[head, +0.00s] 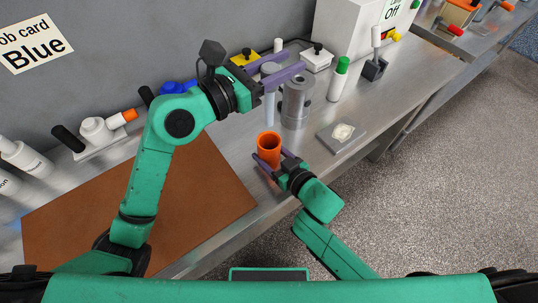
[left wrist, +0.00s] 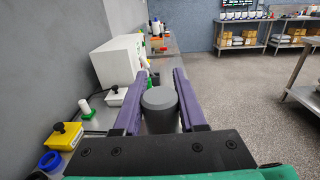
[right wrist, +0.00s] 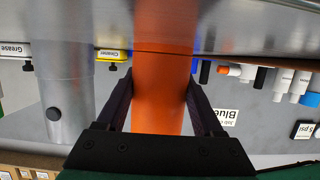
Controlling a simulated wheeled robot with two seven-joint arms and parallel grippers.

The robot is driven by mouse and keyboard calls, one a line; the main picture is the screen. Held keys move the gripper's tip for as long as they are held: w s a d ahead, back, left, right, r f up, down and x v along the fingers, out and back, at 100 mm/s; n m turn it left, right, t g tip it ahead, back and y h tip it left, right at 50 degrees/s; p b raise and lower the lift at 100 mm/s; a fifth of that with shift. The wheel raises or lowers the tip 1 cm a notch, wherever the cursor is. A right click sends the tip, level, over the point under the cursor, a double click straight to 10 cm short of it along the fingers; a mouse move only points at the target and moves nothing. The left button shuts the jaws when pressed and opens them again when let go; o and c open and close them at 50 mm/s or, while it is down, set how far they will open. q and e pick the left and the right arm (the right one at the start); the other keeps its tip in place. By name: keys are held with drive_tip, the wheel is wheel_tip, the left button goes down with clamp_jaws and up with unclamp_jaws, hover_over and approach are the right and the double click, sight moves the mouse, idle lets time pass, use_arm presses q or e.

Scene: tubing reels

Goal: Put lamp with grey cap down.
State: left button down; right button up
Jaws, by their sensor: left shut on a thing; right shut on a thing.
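The lamp with the grey cap (head: 269,105) is a slim pale blue-grey cylinder, held upright. My left gripper (head: 292,61) is shut on it just below the cap, which also shows between the purple fingers in the left wrist view (left wrist: 158,98). The lamp's lower end is near the bench, left of a metal cylinder; I cannot tell whether it touches. My right gripper (head: 268,163) is shut on an orange tube (head: 268,143), open at the top, near the bench's front edge. The tube fills the gap between the fingers in the right wrist view (right wrist: 163,80).
The metal cylinder (head: 296,103) stands close right of the lamp. A green-capped white bottle (head: 338,82), a grey plate with a pale pad (head: 341,136) and a white box (head: 350,35) are further right. A brown mat (head: 190,215) lies clear at left.

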use_arm(q)
wheel_tip(320, 180, down, 16)
drive_tip(key=shift+r, duration=0.2)
drive_tip(key=shift+s+a+f, duration=0.1)
drive_tip(key=shift+c, duration=2.4)
unclamp_jaws()
drive_tip(key=shift+s+a, duration=0.1)
drive_tip(key=shift+a, duration=0.05)
drive_tip(key=v, duration=1.1)
drive_tip(key=shift+a, duration=0.35)
use_arm(e)
drive_tip(key=o, duration=1.4)
